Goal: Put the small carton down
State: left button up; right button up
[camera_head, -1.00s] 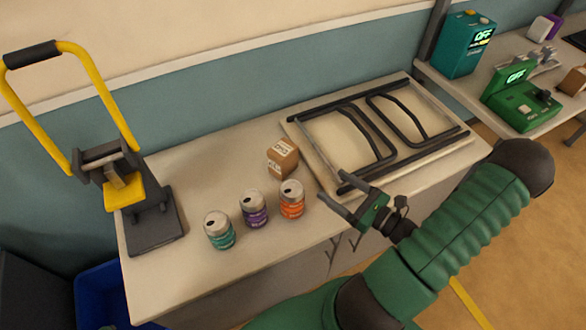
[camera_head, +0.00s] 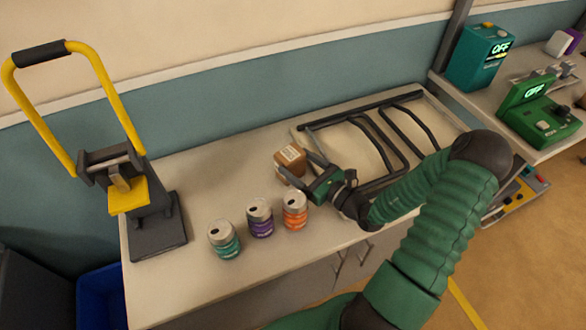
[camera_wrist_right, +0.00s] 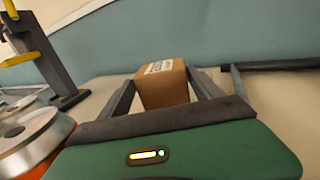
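The small brown carton (camera_head: 290,162) with a white label stands on the counter, behind the cans. It also shows in the right wrist view (camera_wrist_right: 163,84), upright between the fingers. My left gripper is not in view.
A teal can (camera_head: 224,240), a purple can (camera_head: 260,217) and an orange can (camera_head: 294,211) stand in front of the carton. A yellow-handled press (camera_head: 128,190) is at left. A folded black-legged table (camera_head: 350,150) lies at right.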

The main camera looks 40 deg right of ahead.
jog(key=shift+s+a+r, duration=0.1)
jog(key=shift+a+r, duration=0.1)
jog(key=shift+a, duration=0.2)
jog(key=shift+c, duration=0.4)
jog(key=shift+d+f, duration=0.1)
jog(key=shift+d, duration=0.2)
jog(key=c, duration=1)
jog(key=shift+c, duration=1.3)
